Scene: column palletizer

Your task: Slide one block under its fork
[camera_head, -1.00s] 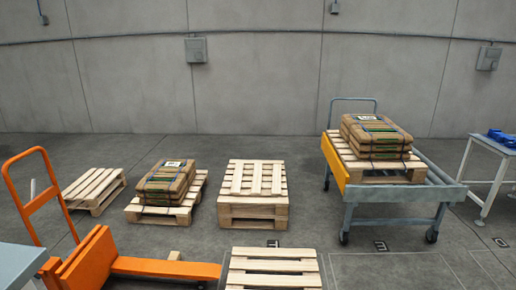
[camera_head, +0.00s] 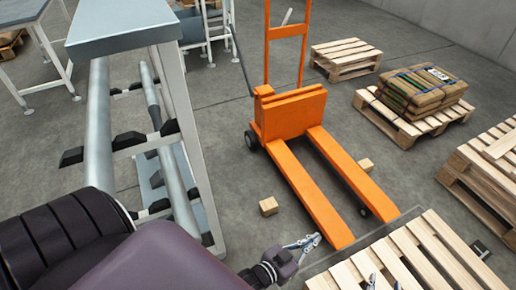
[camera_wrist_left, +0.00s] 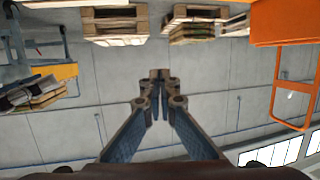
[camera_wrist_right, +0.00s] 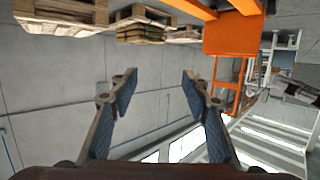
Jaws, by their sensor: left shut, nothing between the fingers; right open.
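The orange pallet jack (camera_head: 290,115) stands on the floor with two forks. One small wooden block (camera_head: 268,206) lies on the floor left of the left fork (camera_head: 308,190), apart from it. Another block (camera_head: 366,165) lies just right of the right fork (camera_head: 352,175); I cannot tell whether they touch. My left gripper (camera_head: 313,241) is shut and empty, near the left fork's tip; its fingers meet in the left wrist view (camera_wrist_left: 160,78). My right gripper (camera_head: 383,282) shows only partly at the bottom edge. It is open and empty in the right wrist view (camera_wrist_right: 160,76).
A pale pallet (camera_head: 420,250) lies in front of the fork tips. A steel-legged table (camera_head: 150,25) stands left of the jack. Floor around the left block is clear.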

